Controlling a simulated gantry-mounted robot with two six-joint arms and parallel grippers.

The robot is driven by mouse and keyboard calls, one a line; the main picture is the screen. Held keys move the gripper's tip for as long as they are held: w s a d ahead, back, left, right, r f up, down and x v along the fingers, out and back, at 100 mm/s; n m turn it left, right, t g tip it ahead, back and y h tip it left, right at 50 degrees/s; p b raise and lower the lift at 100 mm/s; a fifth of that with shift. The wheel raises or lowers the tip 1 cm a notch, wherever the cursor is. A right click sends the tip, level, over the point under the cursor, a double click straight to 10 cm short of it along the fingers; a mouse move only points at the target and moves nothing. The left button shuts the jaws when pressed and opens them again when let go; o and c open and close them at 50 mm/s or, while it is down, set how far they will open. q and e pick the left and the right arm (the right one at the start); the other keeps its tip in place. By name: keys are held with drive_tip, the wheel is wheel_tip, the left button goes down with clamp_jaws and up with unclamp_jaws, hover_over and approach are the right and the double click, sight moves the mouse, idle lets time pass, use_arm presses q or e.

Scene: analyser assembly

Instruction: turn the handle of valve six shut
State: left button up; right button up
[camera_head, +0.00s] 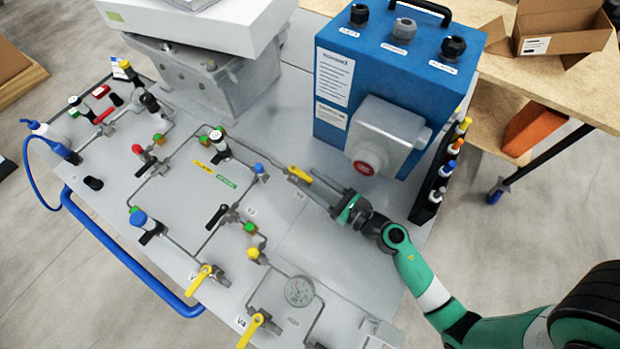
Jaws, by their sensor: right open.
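A yellow valve handle (299,173) sits on the pipework of the grey panel (150,205), just left of the blue box. My right gripper (314,183) comes in from the right, low over the panel. Its two fingers are apart and their tips are close to the right end of this handle. I cannot tell whether they touch it. A small label lies below the handle, too small to read, so its valve number is unclear. Other yellow handles (199,280) (251,330) are at the panel's front, the lower one beside a V4 label. My left gripper is out of view.
A blue box (390,75) with a grey housing (385,137) stands behind my right gripper. A black rack (437,180) of small bottles is to its right. A round gauge (299,291) and a black handle (217,216) are on the panel. A blue rail (130,257) runs along the left edge.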

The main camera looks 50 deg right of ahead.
sight(295, 174)
drive_tip(key=shift+w, duration=0.65)
clamp_jaws()
drive_tip(key=shift+a, duration=0.15)
drive_tip(key=shift+w+a+r+m+h+p, duration=0.1)
drive_tip(key=shift+a+m+h+p, duration=0.25)
drive_tip(key=shift+m+h, duration=0.55)
drive_tip(key=shift+a+m+h+p, duration=0.1)
drive_tip(key=shift+a+m+h, duration=0.4)
drive_tip(key=shift+h, duration=0.8)
drive_tip(key=shift+w+a+m+g+h+p, duration=0.15)
drive_tip(key=shift+m+g+h, duration=0.2)
drive_tip(key=shift+m+h, duration=0.35)
drive_tip(key=shift+a+m+g+h+p, duration=0.15)
drive_tip(key=shift+m+g+h, duration=0.25)
drive_tip(key=shift+h, duration=0.5)
drive_tip(key=shift+w+a+m+g+h+p, duration=0.1)
drive_tip(key=shift+a+m+g+h, duration=0.1)
drive_tip(key=shift+m+g+h, duration=0.45)
drive_tip(key=shift+h, duration=0.25)
